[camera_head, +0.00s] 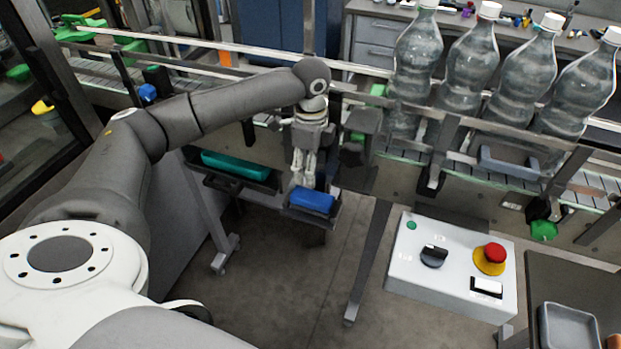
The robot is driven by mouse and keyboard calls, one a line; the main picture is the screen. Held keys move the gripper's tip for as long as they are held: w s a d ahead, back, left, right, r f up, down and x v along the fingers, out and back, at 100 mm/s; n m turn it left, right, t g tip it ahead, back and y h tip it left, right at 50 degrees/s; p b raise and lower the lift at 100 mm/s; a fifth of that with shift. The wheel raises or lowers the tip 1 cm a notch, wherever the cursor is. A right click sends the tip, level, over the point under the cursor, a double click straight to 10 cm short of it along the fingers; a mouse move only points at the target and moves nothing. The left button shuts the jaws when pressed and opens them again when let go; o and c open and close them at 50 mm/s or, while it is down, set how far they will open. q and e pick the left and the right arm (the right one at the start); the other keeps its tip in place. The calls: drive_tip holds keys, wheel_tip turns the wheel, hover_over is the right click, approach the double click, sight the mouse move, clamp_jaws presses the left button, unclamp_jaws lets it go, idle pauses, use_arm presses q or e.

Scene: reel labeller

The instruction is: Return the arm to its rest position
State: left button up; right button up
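My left arm (215,103) comes in from the left and stretches across to the middle of the view, over the front of the conveyor. My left gripper (304,176) points down, its fingers close above or beside a blue block (312,199). The block lies in a small dark holder (296,216). The fingertips are small here and partly merge with the block, so I cannot tell whether they touch it or how far apart they are. My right gripper is not in view.
A green-teal piece (235,165) lies in a dark tray left of the gripper. Several clear bottles (468,70) stand on the conveyor at right. A control box (452,265) with a red button (490,257) stands front right. A grey tray (568,330) sits at the lower right.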

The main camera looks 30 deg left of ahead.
use_arm(q)
drive_tip(key=shift+r, duration=0.65)
